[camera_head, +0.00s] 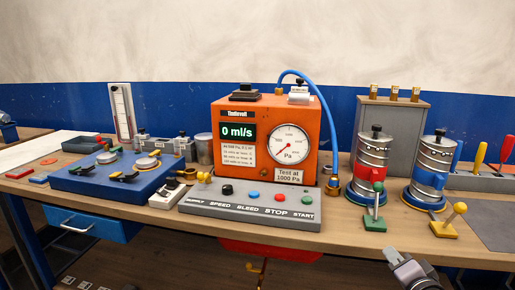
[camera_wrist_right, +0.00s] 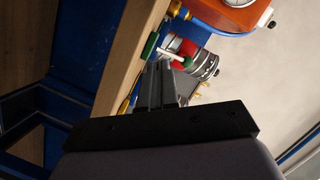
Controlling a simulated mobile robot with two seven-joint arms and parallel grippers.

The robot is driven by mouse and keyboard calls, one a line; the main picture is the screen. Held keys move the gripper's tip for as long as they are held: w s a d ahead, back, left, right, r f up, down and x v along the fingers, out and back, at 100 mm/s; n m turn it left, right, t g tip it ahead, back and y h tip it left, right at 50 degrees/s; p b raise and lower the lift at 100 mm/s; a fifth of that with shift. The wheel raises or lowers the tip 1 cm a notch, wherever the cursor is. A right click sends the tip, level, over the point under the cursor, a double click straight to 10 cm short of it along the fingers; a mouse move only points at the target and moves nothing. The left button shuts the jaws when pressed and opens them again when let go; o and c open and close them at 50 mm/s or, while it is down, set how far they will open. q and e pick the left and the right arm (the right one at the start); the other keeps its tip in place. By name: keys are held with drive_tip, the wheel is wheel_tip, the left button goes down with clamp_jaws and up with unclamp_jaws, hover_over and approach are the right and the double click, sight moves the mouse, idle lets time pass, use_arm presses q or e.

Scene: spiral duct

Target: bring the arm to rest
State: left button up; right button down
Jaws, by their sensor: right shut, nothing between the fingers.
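My right gripper (camera_head: 391,255) shows at the lower right of the head view, in front of the bench's front edge. In the right wrist view its fingers (camera_wrist_right: 165,68) are together with nothing between them. It appears apart from the bench things. The rest of the right arm is mostly cut off by the bottom of the head view. My left gripper is in neither view.
The wooden bench (camera_head: 340,236) carries an orange tester (camera_head: 265,112), a grey button panel (camera_head: 250,206), a blue fixture (camera_head: 105,180) and two metal canisters (camera_head: 372,158) (camera_head: 433,162). Green (camera_head: 375,223) and yellow (camera_head: 442,230) handled pieces stand near the edge, close to my right gripper.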

drive_tip(key=s+a+f+n+g, duration=0.2)
drive_tip(key=s+a+f+n, duration=0.1)
drive_tip(key=s+f, duration=0.4)
drive_tip(key=s+a+f+n+g+y, duration=0.1)
drive_tip(key=s+a+f+n, duration=0.3)
drive_tip(key=s, duration=0.7)
drive_tip(key=s+a+f+n+g+y, duration=0.1)
drive_tip(key=s+a+f+n, duration=0.3)
drive_tip(key=s+f, duration=0.5)
drive_tip(key=shift+s+a+f+n+g, duration=0.25)
drive_tip(key=shift+f+n+g, duration=0.6)
drive_tip(key=shift+n, duration=0.35)
